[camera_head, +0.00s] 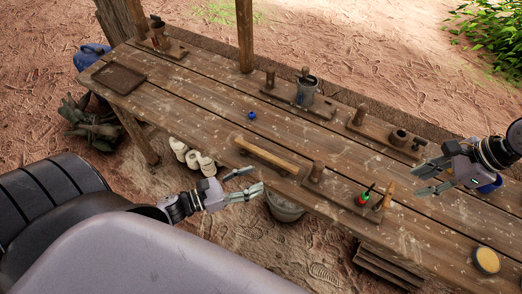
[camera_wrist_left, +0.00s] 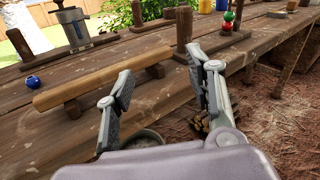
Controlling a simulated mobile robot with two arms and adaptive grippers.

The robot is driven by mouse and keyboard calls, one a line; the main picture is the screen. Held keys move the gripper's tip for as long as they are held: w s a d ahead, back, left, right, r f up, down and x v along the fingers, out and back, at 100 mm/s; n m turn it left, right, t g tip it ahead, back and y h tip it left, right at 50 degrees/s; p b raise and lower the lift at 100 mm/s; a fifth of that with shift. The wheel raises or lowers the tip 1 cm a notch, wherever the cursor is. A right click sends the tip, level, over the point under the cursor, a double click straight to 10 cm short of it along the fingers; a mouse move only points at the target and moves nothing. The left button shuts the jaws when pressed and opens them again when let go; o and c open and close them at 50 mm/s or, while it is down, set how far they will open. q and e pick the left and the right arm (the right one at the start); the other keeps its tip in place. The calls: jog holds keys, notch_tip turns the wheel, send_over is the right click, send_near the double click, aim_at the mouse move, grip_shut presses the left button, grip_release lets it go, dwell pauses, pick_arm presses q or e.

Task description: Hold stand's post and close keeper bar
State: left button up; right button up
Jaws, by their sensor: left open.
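A low wooden stand (camera_head: 340,192) lies along the near edge of the bench, with a round post (camera_head: 316,172) at its left end. A red and green item (camera_head: 363,198) and a slanting light wooden piece (camera_head: 385,197) are at its right end; whether that piece is the keeper bar I cannot tell. The post (camera_wrist_left: 183,25) also shows in the left wrist view, beyond my fingers. My left gripper (camera_head: 254,182) is open and empty, left of the post and apart from it. My right gripper (camera_head: 424,180) has its fingers apart over the bench, right of the stand.
A light wooden rail (camera_head: 267,157) on two blocks lies left of the stand. A round yellow-topped item (camera_head: 487,260) sits at right. A bucket (camera_head: 285,207) is below.

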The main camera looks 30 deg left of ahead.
aim_at(313, 169)
pick_arm(q)
jog(key=w+d, duration=0.4)
jog(key=d, duration=0.1)
jog(key=w+d+r+m+h, duration=0.1)
jog(key=w+d, duration=0.3)
jog(key=d, duration=0.1)
jog(key=w+d+r+m, duration=0.1)
jog(key=w+d, duration=0.4)
jog(key=shift+d, duration=0.15)
jog(key=shift+c, duration=0.3)
grip_shut()
dwell(0.3)
jog(key=shift+f, duration=0.1)
dwell(0.5)
